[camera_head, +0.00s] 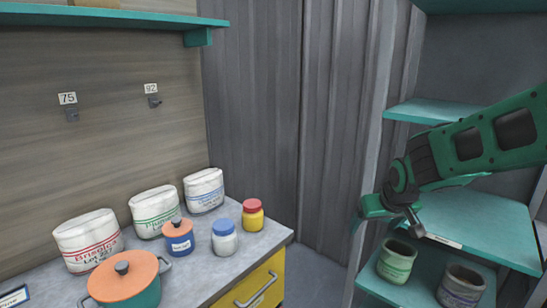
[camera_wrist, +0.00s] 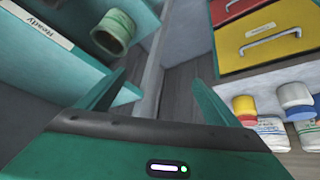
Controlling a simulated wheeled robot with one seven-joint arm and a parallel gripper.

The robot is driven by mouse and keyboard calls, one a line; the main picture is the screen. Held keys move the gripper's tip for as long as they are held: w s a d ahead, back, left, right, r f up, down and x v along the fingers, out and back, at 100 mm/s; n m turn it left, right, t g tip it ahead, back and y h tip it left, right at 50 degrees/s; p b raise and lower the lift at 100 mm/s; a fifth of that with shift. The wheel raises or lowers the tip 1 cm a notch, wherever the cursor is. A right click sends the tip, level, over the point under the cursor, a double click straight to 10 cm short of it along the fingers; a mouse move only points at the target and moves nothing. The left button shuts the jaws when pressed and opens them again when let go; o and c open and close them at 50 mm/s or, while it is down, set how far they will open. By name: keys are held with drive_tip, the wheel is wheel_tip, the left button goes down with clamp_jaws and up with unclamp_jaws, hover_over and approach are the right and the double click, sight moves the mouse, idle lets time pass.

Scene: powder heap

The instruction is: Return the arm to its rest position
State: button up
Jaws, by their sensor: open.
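My green arm reaches in from the right of the head view, in front of the teal shelf unit. My gripper (camera_head: 388,206) is at its left end, near the front edge of the middle shelf (camera_head: 490,222). In the wrist view my gripper (camera_wrist: 158,78) has its two green fingers spread wide apart. Nothing is between them; only the floor and furniture show beyond. The tips are small and partly hidden in the head view.
A green-banded pot (camera_head: 396,262) and a grey pot (camera_head: 461,287) stand on the lower shelf. The counter (camera_head: 238,262) at left holds white sacks, an orange-lidded pot (camera_head: 124,279) and small jars, above a yellow drawer (camera_head: 257,288). Floor shows between counter and shelves.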

drive_tip(key=s+d+m+g, duration=0.3)
drive_tip(key=s+d, duration=0.8)
drive_tip(key=s, duration=0.3)
drive_tip(key=s+d+m+g, duration=0.2)
drive_tip(key=s+m+g, duration=0.1)
drive_tip(key=s, duration=1.6)
drive_tip(key=shift+s+d+m+g+y, duration=0.3)
drive_tip(key=shift+s+m+y, duration=0.1)
drive_tip(key=shift+m, duration=0.2)
